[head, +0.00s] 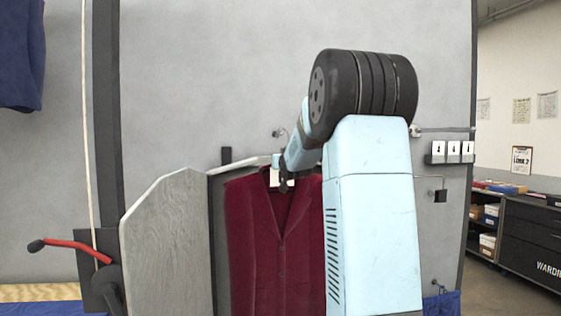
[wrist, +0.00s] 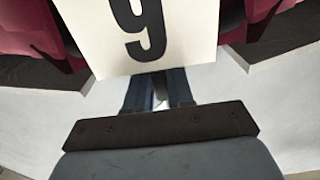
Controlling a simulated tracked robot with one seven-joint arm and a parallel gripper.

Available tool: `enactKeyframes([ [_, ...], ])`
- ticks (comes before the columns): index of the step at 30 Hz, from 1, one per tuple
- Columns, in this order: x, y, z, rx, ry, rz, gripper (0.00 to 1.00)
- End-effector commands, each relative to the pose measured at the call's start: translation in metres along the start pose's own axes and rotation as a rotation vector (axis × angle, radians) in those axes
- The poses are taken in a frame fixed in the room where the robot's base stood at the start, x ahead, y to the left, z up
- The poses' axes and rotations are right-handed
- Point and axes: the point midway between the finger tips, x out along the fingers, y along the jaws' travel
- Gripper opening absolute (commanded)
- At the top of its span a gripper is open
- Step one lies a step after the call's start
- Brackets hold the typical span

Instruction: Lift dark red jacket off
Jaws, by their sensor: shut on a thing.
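The dark red jacket (head: 253,240) hangs upright in front of grey panels in the head view, its right side hidden behind my arm. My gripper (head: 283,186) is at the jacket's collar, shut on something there. In the wrist view, red cloth (wrist: 38,28) shows at both upper corners. A white tag with a black 9 (wrist: 140,30) lies just beyond my gripper's fingers (wrist: 160,92). The fingers are close together, and the tag hides their tips. The hanger's hook and what it hangs from cannot be made out clearly.
A grey wooden panel (head: 168,240) stands left of the jacket. A red-handled lever (head: 70,244) and a rope (head: 88,120) are further left. White switch boxes (head: 452,152) and a padlock (head: 440,196) are on the wall at right. A dark cabinet (head: 530,235) stands far right.

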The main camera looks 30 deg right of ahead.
Motion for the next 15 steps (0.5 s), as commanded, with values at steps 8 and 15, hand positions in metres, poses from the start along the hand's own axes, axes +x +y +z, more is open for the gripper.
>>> enactKeyframes([
  [8, -0.011, 0.0, -0.002, -0.001, 0.003, 0.0, 0.0],
  [15, -0.02, 0.0, -0.002, -0.001, 0.003, 0.0, 0.0],
])
